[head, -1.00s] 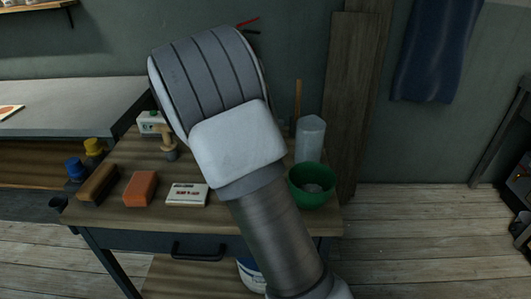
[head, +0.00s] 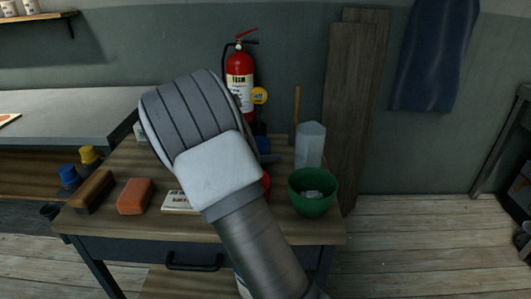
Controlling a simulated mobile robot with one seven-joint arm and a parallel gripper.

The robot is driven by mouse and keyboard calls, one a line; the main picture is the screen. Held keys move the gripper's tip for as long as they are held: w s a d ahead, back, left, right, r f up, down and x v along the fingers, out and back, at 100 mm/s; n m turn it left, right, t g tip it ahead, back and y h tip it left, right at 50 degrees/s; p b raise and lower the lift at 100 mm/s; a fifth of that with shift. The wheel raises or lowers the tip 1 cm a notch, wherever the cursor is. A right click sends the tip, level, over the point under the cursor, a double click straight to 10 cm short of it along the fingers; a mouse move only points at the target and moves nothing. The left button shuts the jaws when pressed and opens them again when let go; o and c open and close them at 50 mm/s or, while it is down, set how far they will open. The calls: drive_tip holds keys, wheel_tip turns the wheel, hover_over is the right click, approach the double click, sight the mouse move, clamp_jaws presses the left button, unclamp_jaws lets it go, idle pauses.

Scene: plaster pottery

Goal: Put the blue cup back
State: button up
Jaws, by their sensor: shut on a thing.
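A small blue piece (head: 263,145) shows just right of my arm, above the back of the wooden workbench (head: 125,222). It may be part of the blue cup, but too little shows to tell. My arm covers the middle of the bench in the head view. My gripper is hidden behind it, so I cannot see its fingers or what is between them. No whole blue cup is visible.
A green bowl (head: 312,205) and a clear container (head: 309,146) stand at the bench's right. An orange block (head: 135,196), a brush (head: 92,191) and jars with blue (head: 68,174) and yellow lids (head: 89,155) are at left. A fire extinguisher (head: 240,75) hangs behind.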

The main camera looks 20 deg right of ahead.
drive_tip(key=o, duration=1.3)
drive_tip(key=shift+s+a+r, duration=0.1)
drive_tip(key=shift+a+r, duration=0.2)
drive_tip(key=p+v, duration=0.3)
drive_tip(key=v, duration=0.8)
drive_tip(key=shift+s+a, duration=0.15)
